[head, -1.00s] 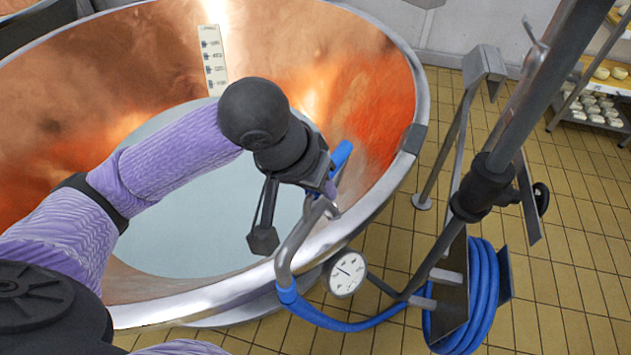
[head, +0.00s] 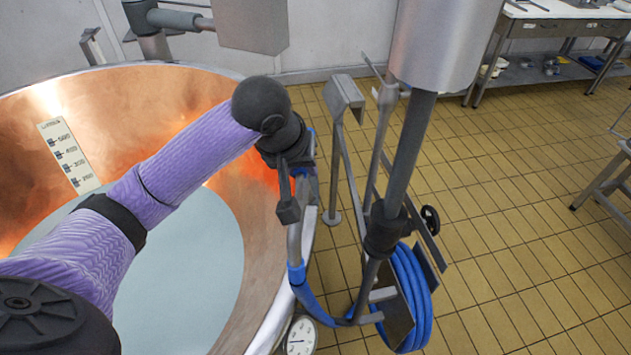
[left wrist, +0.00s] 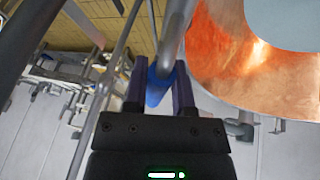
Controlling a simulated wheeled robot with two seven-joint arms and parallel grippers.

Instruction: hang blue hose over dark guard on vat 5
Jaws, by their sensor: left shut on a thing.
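My left gripper (head: 304,180) is shut on the blue hose (left wrist: 157,88) near its metal pipe end (head: 295,243), above the right rim of the copper vat (head: 92,120). In the left wrist view, both fingers flank the blue part. From the metal pipe, the hose runs down outside the rim to a coil (head: 422,305) hanging on a grey bracket beside a dark plate (head: 397,315). I cannot tell which dark part is the guard, and no vat number is readable. My right gripper is not in view.
A thick steel post (head: 408,160) stands just right of my left gripper, with a grey frame (head: 343,95) behind it. A round gauge (head: 300,337) sits by the rim.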

